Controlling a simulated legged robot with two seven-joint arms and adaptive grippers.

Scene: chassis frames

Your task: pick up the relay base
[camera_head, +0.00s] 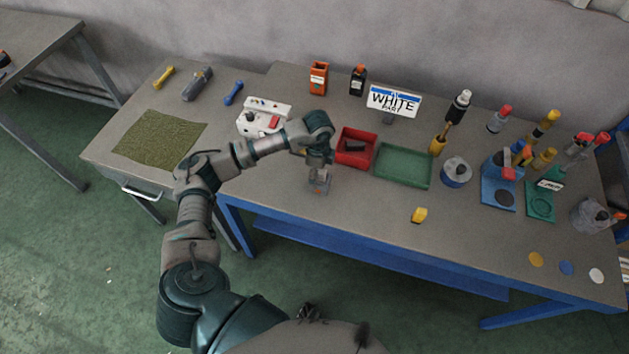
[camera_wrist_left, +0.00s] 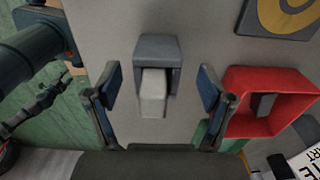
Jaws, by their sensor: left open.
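A grey block with a paler grey front part, which looks like the relay base (camera_wrist_left: 156,50), lies on the bare table top in the left wrist view. My left gripper (camera_wrist_left: 159,87) is open, with one blue-padded finger on each side of the block and a visible gap on both sides. In the head view my left gripper (camera_head: 318,172) points down over the table, left of the red tray, and largely covers the block. I cannot tell how high the fingertips are above the table. My right gripper is not in view.
A red tray (camera_wrist_left: 236,118) with a dark piece inside stands close to the right finger. It also shows in the head view (camera_head: 342,158), beside a green tray (camera_head: 403,182). A white fixture (camera_head: 250,124) is behind my arm. The table front is mostly clear around a yellow piece (camera_head: 419,215).

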